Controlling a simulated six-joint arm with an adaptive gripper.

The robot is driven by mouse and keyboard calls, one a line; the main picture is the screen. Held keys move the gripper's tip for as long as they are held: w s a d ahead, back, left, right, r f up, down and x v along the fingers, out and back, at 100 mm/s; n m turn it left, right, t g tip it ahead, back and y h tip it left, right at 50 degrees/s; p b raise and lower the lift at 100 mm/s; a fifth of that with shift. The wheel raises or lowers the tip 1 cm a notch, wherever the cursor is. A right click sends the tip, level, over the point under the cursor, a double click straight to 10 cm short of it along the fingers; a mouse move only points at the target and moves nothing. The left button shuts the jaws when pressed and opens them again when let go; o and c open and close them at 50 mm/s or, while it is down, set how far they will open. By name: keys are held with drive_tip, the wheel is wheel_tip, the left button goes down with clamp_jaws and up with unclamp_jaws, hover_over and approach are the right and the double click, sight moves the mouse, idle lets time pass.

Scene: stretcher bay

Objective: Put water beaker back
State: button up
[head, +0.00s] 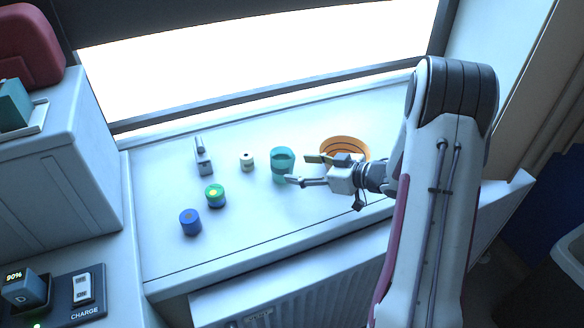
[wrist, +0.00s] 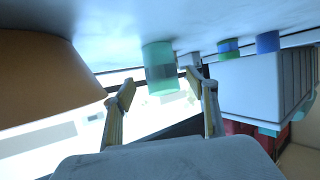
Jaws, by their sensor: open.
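The water beaker (head: 282,163) is a teal, see-through cup standing upright on the white sill. In the wrist view the beaker (wrist: 158,72) appears upside down, ahead of the fingers and between their lines. My gripper (head: 298,169) comes in from the right, low over the sill, with its fingertips close to the beaker's right side. Its two fingers are spread in the wrist view (wrist: 163,88), with nothing held. I cannot tell whether a fingertip touches the beaker.
An orange bowl (head: 345,146) stands behind my gripper, large at left in the wrist view (wrist: 40,80). The front sill is clear.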

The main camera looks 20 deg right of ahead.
drive_tip(key=shift+v, duration=1.95)
drive_tip(key=shift+w+d+r+h, duration=0.15)
drive_tip(key=shift+w+r+h, duration=0.3)
drive_tip(key=shift+r, duration=0.15)
drive_tip(key=s+r+m+h, duration=0.2)
drive_tip(key=r+h, duration=0.3)
drive_tip(key=r, duration=0.3)
drive_tip(key=s+r+m+h, duration=0.25)
drive_tip(key=r+h, duration=0.25)
drive_tip(key=r, duration=0.4)
drive_tip(key=s+a+g+y, duration=0.1)
drive_tip(key=s+a+g, duration=0.1)
drive_tip(key=s+a, duration=0.3)
drive_tip(key=s+a+f+m+g+y, duration=0.1)
drive_tip(key=s+a, duration=0.4)
drive_tip(key=s, duration=0.8)
drive_tip(key=s+a+m+g+y, duration=0.1)
drive_tip(key=s+a+g, duration=0.1)
drive_tip(key=s+a, duration=0.4)
drive_tip(key=s, duration=0.3)
drive_tip(key=shift+f+g+y, duration=0.3)
drive_tip(key=shift+g+y, duration=0.05)
drive_tip(key=shift+g, duration=0.05)
